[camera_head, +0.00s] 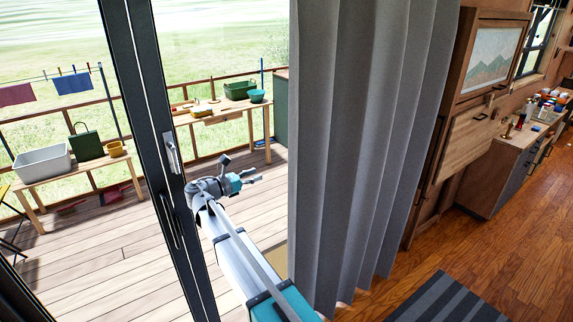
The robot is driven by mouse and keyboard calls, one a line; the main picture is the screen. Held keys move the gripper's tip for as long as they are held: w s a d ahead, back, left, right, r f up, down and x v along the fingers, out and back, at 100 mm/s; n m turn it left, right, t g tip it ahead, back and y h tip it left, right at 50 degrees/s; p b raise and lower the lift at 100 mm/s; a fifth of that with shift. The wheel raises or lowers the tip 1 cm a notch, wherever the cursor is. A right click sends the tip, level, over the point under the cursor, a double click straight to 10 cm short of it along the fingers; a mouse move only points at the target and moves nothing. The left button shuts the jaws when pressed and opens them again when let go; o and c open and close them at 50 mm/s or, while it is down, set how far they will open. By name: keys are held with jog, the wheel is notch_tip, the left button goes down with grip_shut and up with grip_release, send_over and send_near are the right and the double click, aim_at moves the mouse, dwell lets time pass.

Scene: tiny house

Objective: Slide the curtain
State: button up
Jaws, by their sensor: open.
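A long grey pleated curtain (362,150) hangs at the middle right of the head view, from the top edge of the picture down to near the wooden floor. My gripper (256,178) is open and empty. It shows to the left of the curtain, in front of the bright doorway, with its fingers pointing right toward the curtain's left edge. A gap shows in the picture between the fingertips and the curtain; I cannot tell their distance in depth. The curtain's top and its rail are out of view.
A dark door frame with a handle (172,152) stands left of my arm. Outside is a deck with a railing, a wooden table (222,115) and a bench with a grey tub (42,164). Right of the curtain are wooden cabinets (497,165), open floor and a striped rug (447,302).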

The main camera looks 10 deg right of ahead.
aim_at(286, 163)
jog(key=x, duration=1.3)
jog(key=shift+a, duration=0.1)
grip_shut()
